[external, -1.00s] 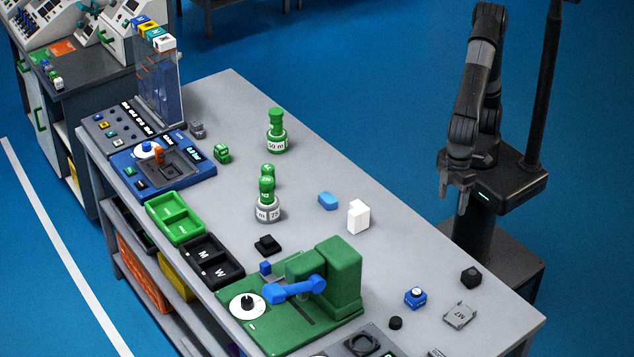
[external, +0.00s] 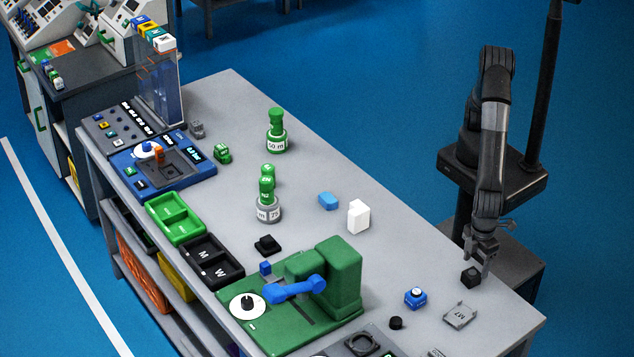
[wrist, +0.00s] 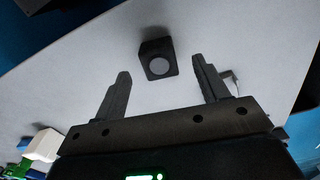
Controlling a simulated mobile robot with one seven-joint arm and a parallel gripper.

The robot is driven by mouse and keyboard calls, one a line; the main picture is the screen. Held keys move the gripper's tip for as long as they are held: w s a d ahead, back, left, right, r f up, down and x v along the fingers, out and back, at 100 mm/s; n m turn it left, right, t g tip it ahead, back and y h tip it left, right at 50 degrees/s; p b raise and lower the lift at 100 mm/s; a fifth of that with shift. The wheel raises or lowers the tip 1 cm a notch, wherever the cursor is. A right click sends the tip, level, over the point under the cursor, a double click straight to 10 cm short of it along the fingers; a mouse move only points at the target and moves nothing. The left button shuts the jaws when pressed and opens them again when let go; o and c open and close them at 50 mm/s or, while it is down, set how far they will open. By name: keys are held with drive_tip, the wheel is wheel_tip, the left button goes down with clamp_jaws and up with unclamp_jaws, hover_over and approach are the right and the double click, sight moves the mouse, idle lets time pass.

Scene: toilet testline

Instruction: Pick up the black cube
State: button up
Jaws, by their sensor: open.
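The black cube (external: 471,277) sits on the grey table near its right edge in the external view. In the wrist view the black cube (wrist: 158,59), with a pale round spot on one face, lies beyond the fingertips and between their lines. My gripper (external: 480,258) is just above and beside the cube in the external view. In the wrist view my gripper (wrist: 162,78) has its two fingers wide apart with nothing between them. I cannot tell the exact height of the fingertips over the table.
A green machine (external: 338,280) with a blue arm stands to the left. A white block (external: 358,217) stands further back. The table between is clear.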

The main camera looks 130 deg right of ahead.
sight(473, 272)
wheel_tip(473, 272, down, 5)
drive_tip(key=shift+d+f, duration=0.1)
drive_tip(key=shift+d, duration=0.05)
drive_tip(key=shift+c, duration=0.5)
drive_tip(key=shift+w, duration=0.1)
drive_tip(key=c, duration=1)
